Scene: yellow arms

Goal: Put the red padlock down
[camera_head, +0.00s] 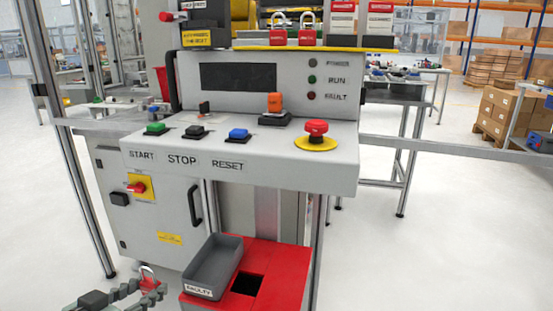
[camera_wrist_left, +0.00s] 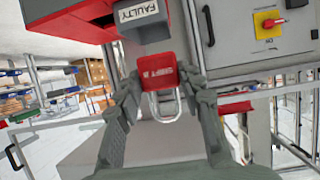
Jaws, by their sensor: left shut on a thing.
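The red padlock (camera_head: 150,283) with a silver shackle is at the lower left in the head view. In the left wrist view the padlock (camera_wrist_left: 158,71) sits between the fingertips, its shackle toward the palm and white lettering on its body. My left gripper (camera_head: 143,291) is shut on it, and the gripper (camera_wrist_left: 166,84) also shows in the wrist view. In the head view the padlock is left of a grey bin (camera_head: 208,267) labelled FAULTY. In the wrist view the bin (camera_wrist_left: 148,31) lies just beyond the padlock. My right gripper is not in view.
The bin stands on a red stand (camera_head: 285,268) with a dark square opening. Above is a control panel (camera_head: 255,165) with buttons and a red emergency stop (camera_head: 316,134). A cabinet with a red-yellow switch (camera_head: 140,187) is behind. Two other red padlocks (camera_head: 278,36) (camera_head: 307,36) hang above.

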